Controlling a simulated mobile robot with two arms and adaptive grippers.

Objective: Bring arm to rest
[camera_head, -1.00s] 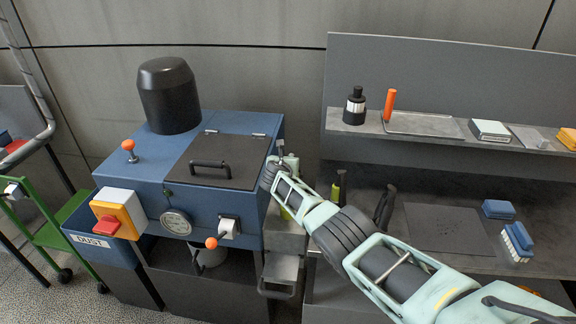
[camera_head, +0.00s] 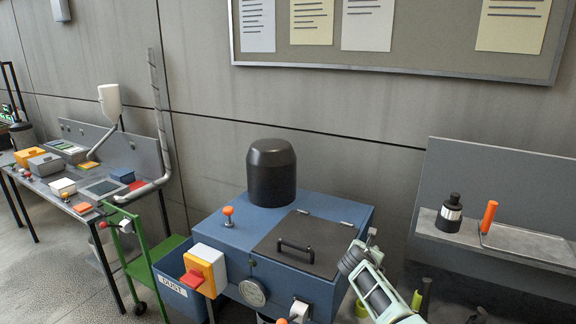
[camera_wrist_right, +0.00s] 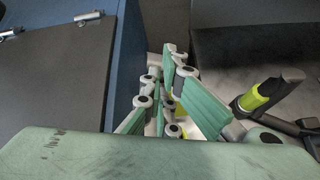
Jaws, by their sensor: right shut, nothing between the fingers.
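My right gripper (camera_head: 370,238) is at the right edge of the blue machine (camera_head: 228,236), near its dark lid (camera_head: 305,240). It is shut and empty. In the right wrist view the gripper's green fingers (camera_wrist_right: 168,88) show beside the machine's blue side wall (camera_wrist_right: 122,70), with nothing between them. Part of my right arm shows in the lower right of the head view; the rest is out of frame. My left gripper is in neither view.
A shelf (camera_head: 530,246) with a black bottle (camera_head: 449,214) and an orange-handled tool (camera_head: 488,217) is at the right. Yellow-green banded tools (camera_wrist_right: 258,97) stand close to the right gripper. A green cart (camera_head: 150,275) and a cluttered table (camera_head: 75,228) are at the left.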

